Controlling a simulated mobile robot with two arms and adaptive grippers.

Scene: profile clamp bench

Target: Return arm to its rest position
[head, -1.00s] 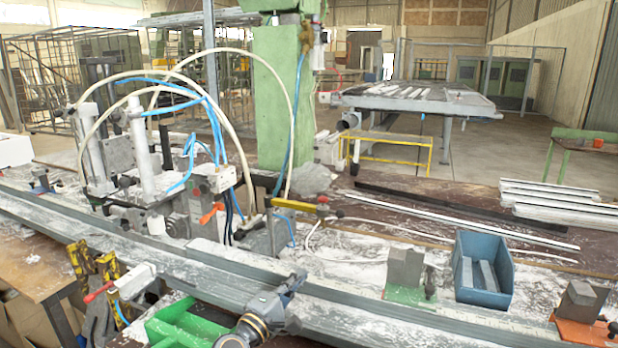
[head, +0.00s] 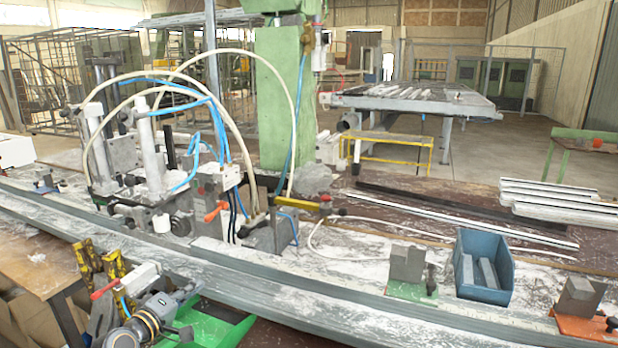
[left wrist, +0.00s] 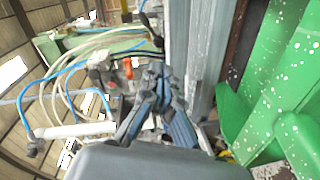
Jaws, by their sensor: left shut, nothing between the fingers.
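My left gripper (head: 188,290) is low in the head view, left of centre, in front of the long grey rail (head: 330,320) and above a green part (head: 215,322). In the left wrist view its dark fingers (left wrist: 153,85) are together with nothing between them. The grey rail (left wrist: 185,45) runs beside the fingers there, and green surfaces (left wrist: 285,75) fill the right side. My right gripper is in neither view.
A clamp machine (head: 150,170) with white and blue hoses stands behind the rail. A blue bin (head: 483,290) holds grey pieces, between a green-based block (head: 407,264) and an orange-based block (head: 578,298). A yellow clamp (head: 85,265) is at left, close to my arm.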

